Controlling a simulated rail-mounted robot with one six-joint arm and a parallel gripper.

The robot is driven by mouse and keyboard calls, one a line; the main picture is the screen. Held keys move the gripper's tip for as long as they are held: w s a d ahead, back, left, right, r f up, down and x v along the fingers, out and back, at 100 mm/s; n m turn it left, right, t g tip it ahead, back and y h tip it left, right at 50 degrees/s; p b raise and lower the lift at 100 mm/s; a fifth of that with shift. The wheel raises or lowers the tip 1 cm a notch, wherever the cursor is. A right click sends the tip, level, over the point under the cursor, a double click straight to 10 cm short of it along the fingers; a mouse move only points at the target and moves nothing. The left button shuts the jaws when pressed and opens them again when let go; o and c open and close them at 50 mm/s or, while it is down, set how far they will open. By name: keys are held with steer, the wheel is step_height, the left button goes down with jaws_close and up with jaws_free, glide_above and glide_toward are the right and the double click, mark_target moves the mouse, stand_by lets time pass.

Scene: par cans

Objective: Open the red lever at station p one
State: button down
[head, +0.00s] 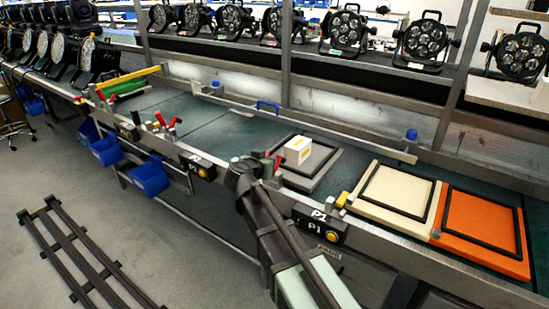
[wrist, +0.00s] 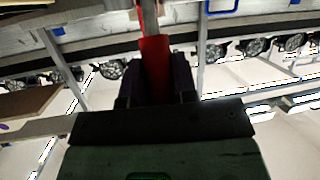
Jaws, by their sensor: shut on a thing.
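My gripper (wrist: 155,88) is shut on the red lever (wrist: 154,50), whose red handle stands between the dark fingers in the wrist view. In the head view my gripper (head: 262,176) is at the bench's front edge, left of the black box marked P1 (head: 318,222). The top of the red lever (head: 278,162) shows just beyond it there. The lower part of the lever is hidden by my arm in the head view.
A cream pad (head: 392,198) and an orange pad (head: 484,230) lie to the right. Other red levers (head: 160,119) stand further left. Lamps line the shelf above.

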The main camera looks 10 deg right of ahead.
stand_by(0.3)
steer(key=c, duration=0.9)
jaws_free()
steer(key=p+v, duration=0.3)
steer(key=v, duration=0.7)
steer(key=shift+s+a, duration=0.2)
steer(key=shift+s, duration=0.05)
steer(key=shift+r, duration=0.1)
